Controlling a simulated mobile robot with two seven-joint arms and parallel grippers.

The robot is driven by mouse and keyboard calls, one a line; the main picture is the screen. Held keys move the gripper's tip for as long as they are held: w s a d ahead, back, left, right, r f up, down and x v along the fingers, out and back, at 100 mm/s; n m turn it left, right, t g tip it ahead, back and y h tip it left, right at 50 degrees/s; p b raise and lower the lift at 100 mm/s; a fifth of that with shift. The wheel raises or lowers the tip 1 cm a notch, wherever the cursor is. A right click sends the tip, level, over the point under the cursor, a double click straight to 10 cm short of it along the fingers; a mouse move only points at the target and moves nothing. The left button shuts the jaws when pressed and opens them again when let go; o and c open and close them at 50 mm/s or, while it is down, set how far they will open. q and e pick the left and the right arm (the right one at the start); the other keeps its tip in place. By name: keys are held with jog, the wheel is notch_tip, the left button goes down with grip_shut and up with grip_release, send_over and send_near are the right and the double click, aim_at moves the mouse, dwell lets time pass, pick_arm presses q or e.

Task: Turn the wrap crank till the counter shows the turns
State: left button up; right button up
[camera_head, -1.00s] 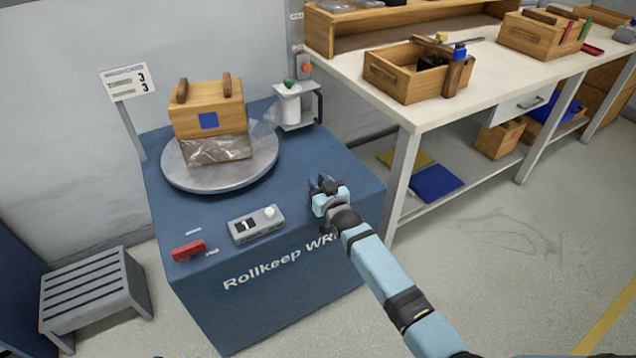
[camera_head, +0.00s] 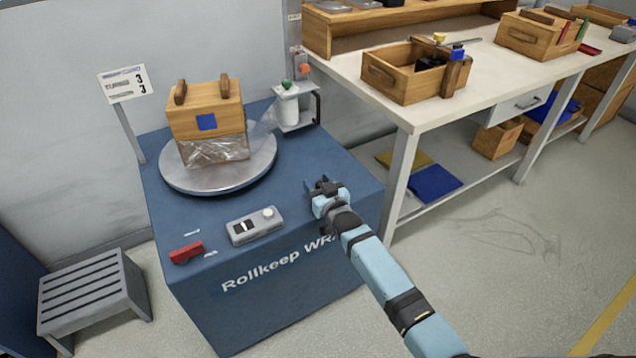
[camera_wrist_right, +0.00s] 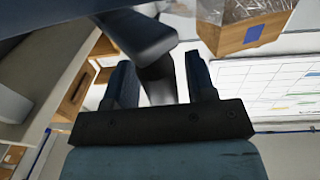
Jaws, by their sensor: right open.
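The blue wrapping machine (camera_head: 300,165) carries a round grey turntable (camera_head: 185,183). On it a wooden crate (camera_head: 205,108) is wrapped in clear film around its lower part. The grey counter box (camera_head: 240,232) sits near the front edge; its small display is too small to read surely. My right gripper (camera_head: 320,187) is over the machine's right front part and hides most of what is there. In the right wrist view, a dark grey bent bar (camera_wrist_right: 152,62), apparently the crank, lies between the open fingers (camera_wrist_right: 158,82). My left gripper is out of view.
A sign (camera_head: 128,84) showing 3 stands behind the machine. A red part (camera_head: 187,252) lies left of the counter. A film roll (camera_head: 288,108) stands at the back. A workbench (camera_head: 430,110) with wooden boxes is at the right; a slatted stool (camera_head: 90,290) is at the left.

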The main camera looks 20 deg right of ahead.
pick_arm(q)
jog(key=p, duration=0.2)
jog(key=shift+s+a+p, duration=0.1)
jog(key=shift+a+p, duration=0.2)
jog(key=shift+p, duration=0.05)
pick_arm(e)
jog(key=s+d, duration=0.2)
jog(key=s, duration=1.1)
jog(key=shift+s+d, duration=0.15)
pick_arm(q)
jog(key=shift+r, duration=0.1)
pick_arm(e)
jog(key=shift+c, duration=0.3)
